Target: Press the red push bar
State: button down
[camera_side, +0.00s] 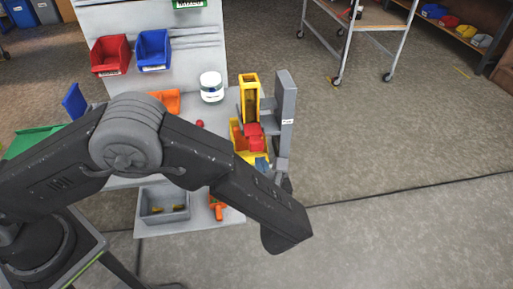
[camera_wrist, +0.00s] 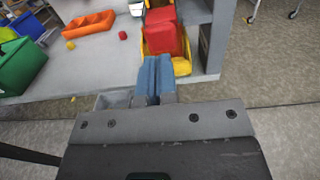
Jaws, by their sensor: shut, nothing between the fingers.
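The red push bar (camera_side: 254,136) sits in a yellow housing (camera_side: 250,95) at the right end of the grey workbench. In the wrist view the bar is a red block (camera_wrist: 166,33) with yellow housing (camera_wrist: 181,66) around its lower part. My gripper (camera_wrist: 156,62) has blue fingers, closed together and empty. Its tips lie just below the red bar in the wrist view. In the side view, part of the blue fingers (camera_side: 262,163) shows below the bar, and my arm hides the rest. I cannot tell whether the tips touch the bar or housing.
A grey upright post (camera_side: 286,105) stands close to the right of the housing. Open floor lies to the right.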

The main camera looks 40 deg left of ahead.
jog(key=v, duration=0.5)
jog(key=shift+s+d, duration=0.2)
jog(key=shift+s, duration=0.05)
dwell(0.8)
jog(key=s+a+r+n+g+h, duration=0.3)
jog(key=a+r+n+g, duration=0.7)
jog(key=a, duration=0.6)
jog(key=s+a+r+n+t+h, duration=0.1)
jog(key=s+a+r+n+h, duration=0.2)
jog(key=s+n, duration=0.4)
jog(key=s+a+r+n+t+h, duration=0.1)
jog(key=s+a+r+n+h, duration=0.3)
jog(key=n, duration=0.6)
notch_tip(320, 180, up, 2)
jog(key=s+h, duration=0.2)
jog(key=s, duration=0.1)
jog(key=shift+r+t+h, duration=0.15)
jog(key=shift+t+h, duration=0.25)
